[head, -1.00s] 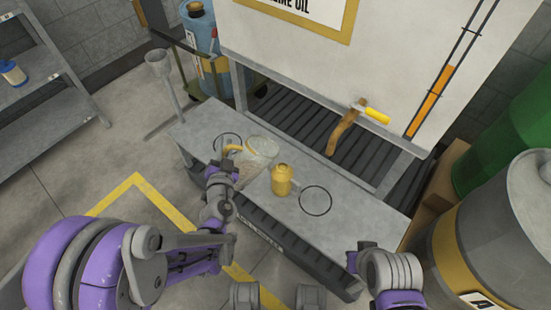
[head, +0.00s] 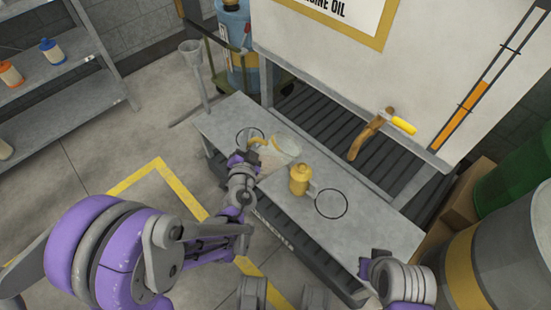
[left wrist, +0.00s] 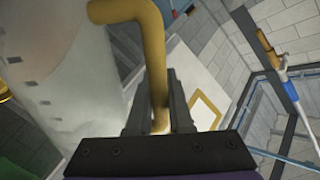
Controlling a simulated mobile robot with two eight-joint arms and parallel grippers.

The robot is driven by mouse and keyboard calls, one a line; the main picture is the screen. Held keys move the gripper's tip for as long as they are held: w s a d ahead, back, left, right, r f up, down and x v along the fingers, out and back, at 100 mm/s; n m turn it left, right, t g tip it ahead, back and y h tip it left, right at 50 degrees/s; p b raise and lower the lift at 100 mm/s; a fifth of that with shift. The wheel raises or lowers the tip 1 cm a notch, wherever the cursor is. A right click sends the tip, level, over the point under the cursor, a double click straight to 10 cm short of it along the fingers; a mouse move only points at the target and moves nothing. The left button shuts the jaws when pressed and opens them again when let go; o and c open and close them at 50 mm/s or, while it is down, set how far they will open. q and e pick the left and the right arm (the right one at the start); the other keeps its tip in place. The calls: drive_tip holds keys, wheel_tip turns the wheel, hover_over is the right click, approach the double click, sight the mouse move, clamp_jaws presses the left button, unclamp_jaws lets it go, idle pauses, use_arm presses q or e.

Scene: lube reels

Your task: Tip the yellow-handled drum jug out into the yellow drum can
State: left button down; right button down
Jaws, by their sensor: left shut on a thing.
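The clear drum jug (head: 285,148) with a yellow handle is at the bench's left half, beside the left ring mark. My left gripper (head: 256,162) is at its handle. In the left wrist view the handle (left wrist: 152,50) runs down between my fingers (left wrist: 160,115), which are shut on it, and the pale jug body (left wrist: 60,70) fills the left. I cannot tell whether the jug is clear of the bench. The yellow drum can (head: 300,181) stands upright to the jug's right, apart from it. My right gripper (head: 368,270) is low at right; its jaw opening is unclear.
The grey bench (head: 370,228) has an empty ring mark (head: 331,204) right of the can. A yellow-handled tap (head: 385,127) sticks out from the white tank above. A large grey drum (head: 510,250) is at right.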

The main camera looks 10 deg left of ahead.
idle(0.4)
use_arm(q)
drive_tip(key=shift+d+r+m+p, duration=0.3)
drive_tip(key=shift+r+m+p, duration=0.3)
drive_tip(key=shift+r, duration=0.25)
drive_tip(key=shift+w+r, duration=0.1)
idle(0.4)
drive_tip(key=shift+d+r+m+g+p, duration=0.3)
drive_tip(key=shift+d+r+m+p, duration=0.15)
drive_tip(key=shift+r, duration=0.3)
drive_tip(key=shift+w, duration=0.1)
idle(0.4)
drive_tip(key=shift+w+d+r+m+y+p, duration=0.1)
drive_tip(key=shift+d+r+m+y+p, duration=0.35)
drive_tip(key=shift+r+m, duration=0.25)
idle(0.6)
